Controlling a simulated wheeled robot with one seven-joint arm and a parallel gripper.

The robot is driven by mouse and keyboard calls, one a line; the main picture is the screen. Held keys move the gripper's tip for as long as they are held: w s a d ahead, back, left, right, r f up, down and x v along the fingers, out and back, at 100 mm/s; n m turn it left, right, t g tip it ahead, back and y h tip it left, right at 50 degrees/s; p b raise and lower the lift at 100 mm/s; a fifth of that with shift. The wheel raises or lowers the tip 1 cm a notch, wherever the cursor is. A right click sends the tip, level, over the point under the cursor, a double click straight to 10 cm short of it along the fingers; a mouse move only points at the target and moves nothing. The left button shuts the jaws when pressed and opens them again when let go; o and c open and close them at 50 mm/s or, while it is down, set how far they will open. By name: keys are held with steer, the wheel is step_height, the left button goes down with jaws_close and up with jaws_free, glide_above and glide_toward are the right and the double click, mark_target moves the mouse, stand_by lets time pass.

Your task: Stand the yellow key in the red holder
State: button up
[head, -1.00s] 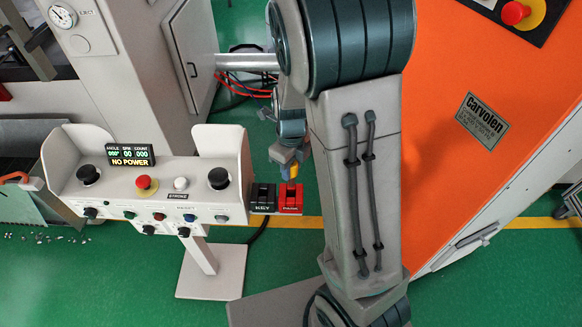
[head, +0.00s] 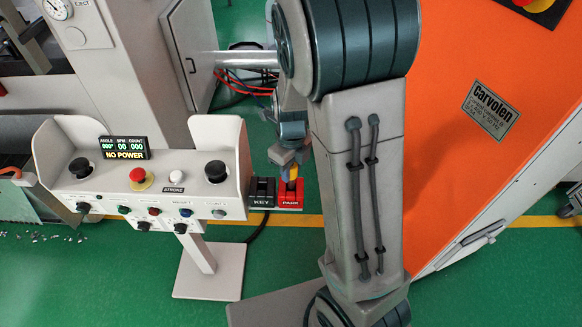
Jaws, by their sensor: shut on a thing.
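The red holder (head: 290,197), marked PARK, sits at the right end of a small shelf on the right side of the control console. The yellow key (head: 292,173) stands upright at the red holder, its lower end at the holder's top. How deep it sits is too small to tell. My gripper (head: 290,166) is just above the holder, shut on the key's upper part. My arm hides part of the space to the right of the gripper.
A black holder (head: 262,192), marked KEY, stands directly left of the red one. The control console (head: 150,185) has buttons and a NO POWER display (head: 124,148). An orange cabinet (head: 490,60) stands at the right. Green floor is open between.

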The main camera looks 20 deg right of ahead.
steer(key=shift+f+b, duration=0.95)
steer(key=shift+f, duration=0.65)
steer(key=o, duration=1.1)
steer(key=shift+c, duration=0.2)
step_height(320, 180, up, 14)
steer(key=shift+f+p, duration=0.1)
steer(key=shift+p, duration=0.6)
steer(key=s+r+n+t, duration=0.1)
steer(key=s+n, duration=0.6)
steer(key=n, duration=0.7)
steer(key=s+r+n+t, duration=0.2)
steer(key=s+n, duration=0.5)
steer(key=n, duration=0.8)
steer(key=shift+r, duration=0.25)
